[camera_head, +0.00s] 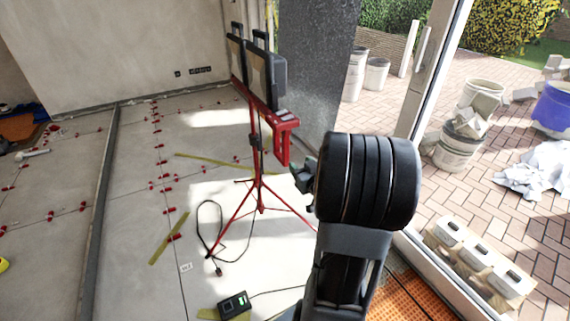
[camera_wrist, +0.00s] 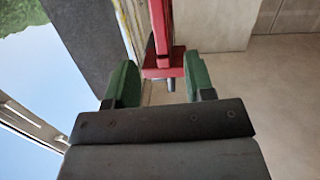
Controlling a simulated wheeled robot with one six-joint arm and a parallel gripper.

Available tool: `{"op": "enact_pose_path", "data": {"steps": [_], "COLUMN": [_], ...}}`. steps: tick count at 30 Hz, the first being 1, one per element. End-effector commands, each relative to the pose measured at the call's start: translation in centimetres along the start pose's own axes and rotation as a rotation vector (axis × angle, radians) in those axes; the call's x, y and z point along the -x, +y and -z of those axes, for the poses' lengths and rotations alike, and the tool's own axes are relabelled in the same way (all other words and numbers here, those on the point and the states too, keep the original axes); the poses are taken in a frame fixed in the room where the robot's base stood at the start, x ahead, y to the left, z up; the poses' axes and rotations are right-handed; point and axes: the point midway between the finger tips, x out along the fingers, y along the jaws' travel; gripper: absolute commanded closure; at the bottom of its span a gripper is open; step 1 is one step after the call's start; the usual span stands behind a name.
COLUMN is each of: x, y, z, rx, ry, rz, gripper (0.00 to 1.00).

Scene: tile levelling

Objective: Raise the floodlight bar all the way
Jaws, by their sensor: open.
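The red floodlight bar (camera_head: 262,98) sits across the top of a red tripod stand (camera_head: 258,185) and carries two dark floodlights (camera_head: 265,75). A red bracket (camera_head: 284,150) hangs from the bar's near end. My gripper (camera_head: 302,174) is just right of this bracket, partly hidden behind my own wrist. In the wrist view my gripper (camera_wrist: 163,82) shows two green fingers spread apart.
A dark pillar (camera_head: 312,75) and a glass door frame (camera_head: 425,75) stand behind and right of the stand. A cable (camera_head: 205,235) and a small black box (camera_head: 234,305) lie on the tiled floor. Red tile clips (camera_head: 165,180) dot the floor left of the stand.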

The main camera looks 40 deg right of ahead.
Motion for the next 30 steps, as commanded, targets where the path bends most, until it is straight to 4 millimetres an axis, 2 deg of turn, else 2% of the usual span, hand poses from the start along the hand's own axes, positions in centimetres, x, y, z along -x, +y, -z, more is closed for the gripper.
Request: {"op": "enact_pose_path", "data": {"steps": [1,3,7,10,24,30], "x": [0.1,0.4,0.4,-0.5,-9.0,-11.5], "y": [0.4,0.7,0.8,0.8,0.2,0.1], "z": [-1.4,-1.9,-2.2,-2.1,-1.0,-0.7], "rx": [-0.014,-0.028,-0.044,-0.046,-0.047,-0.047], "ry": [0.029,0.066,0.107,0.118,0.118,0.118], "rz": [0.011,0.03,0.052,0.06,0.06,0.059], "gripper": [0.51,0.51,0.51,0.51,0.51,0.51]}}
